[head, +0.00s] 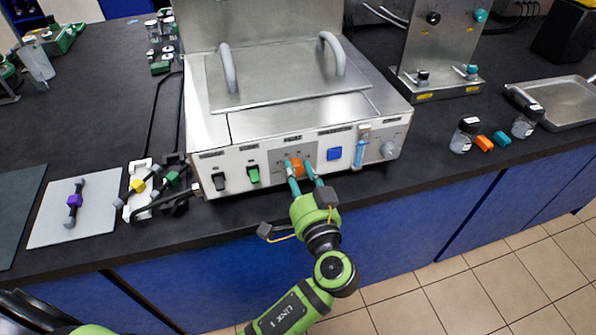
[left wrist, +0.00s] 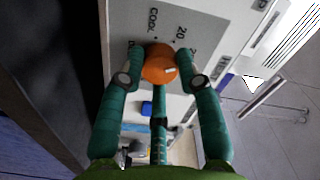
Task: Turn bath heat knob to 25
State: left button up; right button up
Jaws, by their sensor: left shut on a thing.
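The bath (head: 262,122) is a steel box with a lid and a white front panel. Its orange heat knob (head: 297,167) sits on a grey plate in the middle of that panel. My left gripper (head: 302,172) is shut on the knob, with a green finger on either side. In the left wrist view the orange knob (left wrist: 160,66) is between the fingertips (left wrist: 158,80), with a small white mark on its right side. "COOL" and "20" show on the plate (left wrist: 195,30); the fingers hide other markings. My right gripper is not in view.
Beside the knob are a black switch (head: 219,180), a green switch (head: 253,174), a blue button (head: 334,154) and a grey knob (head: 389,149). Vials (head: 464,136) stand right of the bath. Clamps (head: 140,186) lie to its left.

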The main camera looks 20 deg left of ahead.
pick_arm(q)
jog(key=shift+w+r+m, duration=0.15)
jog(key=shift+r+m, duration=0.3)
jog(key=shift+m, duration=0.25)
jog(key=o, duration=1.1)
jog(key=shift+o, duration=0.2)
jog(key=shift+d+f, duration=0.1)
jog(key=shift+f, duration=0.1)
jog(key=shift+f, duration=0.1)
jog(key=shift+s+d, duration=0.1)
jog(key=shift+s, duration=0.15)
jog(key=v, duration=1.1)
jog(key=shift+s+d, duration=0.15)
jog(key=shift+d, duration=0.05)
